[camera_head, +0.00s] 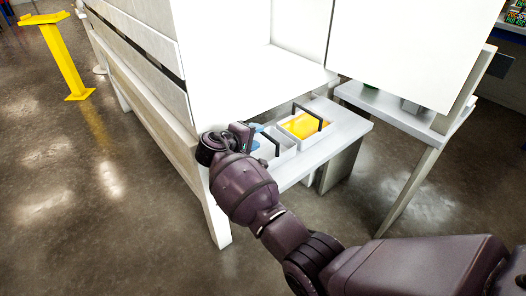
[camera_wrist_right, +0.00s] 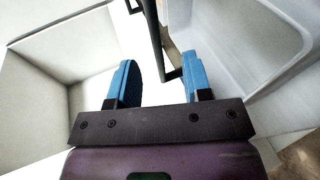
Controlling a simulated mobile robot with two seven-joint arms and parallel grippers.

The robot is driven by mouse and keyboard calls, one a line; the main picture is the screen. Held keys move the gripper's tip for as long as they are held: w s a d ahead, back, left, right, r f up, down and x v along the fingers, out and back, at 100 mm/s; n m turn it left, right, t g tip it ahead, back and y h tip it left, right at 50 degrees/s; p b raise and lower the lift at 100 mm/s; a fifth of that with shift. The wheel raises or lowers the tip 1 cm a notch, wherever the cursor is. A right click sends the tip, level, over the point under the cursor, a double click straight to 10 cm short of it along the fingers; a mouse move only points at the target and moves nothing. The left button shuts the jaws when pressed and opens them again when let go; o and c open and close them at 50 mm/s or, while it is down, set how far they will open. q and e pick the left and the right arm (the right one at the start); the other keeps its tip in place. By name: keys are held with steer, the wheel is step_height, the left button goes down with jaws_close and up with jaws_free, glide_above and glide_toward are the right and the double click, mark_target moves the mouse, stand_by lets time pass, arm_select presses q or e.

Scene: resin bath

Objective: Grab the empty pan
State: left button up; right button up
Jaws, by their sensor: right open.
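The empty pan (camera_head: 284,155) is a white open tray with a dark handle, at the front of the white shelf in the head view, partly hidden by my right arm. In the right wrist view the empty pan (camera_wrist_right: 245,50) fills the upper right, its inside bare. Its dark handle (camera_wrist_right: 157,45) runs down from the top to between the blue fingers. My right gripper (camera_wrist_right: 160,64) is open around the lower part of the handle, not closed on it. In the head view the right gripper (camera_head: 257,138) is beside the pan. My left gripper is not in view.
A second white pan with yellow-orange content (camera_head: 302,126) and a dark handle stands just behind. The white shelf (camera_head: 345,126) ends at right. A large white cabinet (camera_head: 228,60) rises behind and left. A yellow stand (camera_head: 62,60) is far left on open floor.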

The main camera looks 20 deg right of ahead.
mark_target(263, 134)
steer(key=shift+w+d+f, duration=0.2)
steer(key=shift+w+d, duration=0.05)
steer(key=shift+d, duration=0.15)
steer(key=b+x, duration=0.1)
steer(key=x, duration=0.3)
steer(key=shift+s+d+f, duration=0.15)
steer(key=shift+f, duration=0.05)
steer(key=shift+w+d, duration=0.25)
steer(key=shift+d, duration=0.05)
steer(key=shift+r, duration=0.2)
steer(key=shift+c, duration=0.3)
steer(key=shift+f, duration=0.1)
jaws_close()
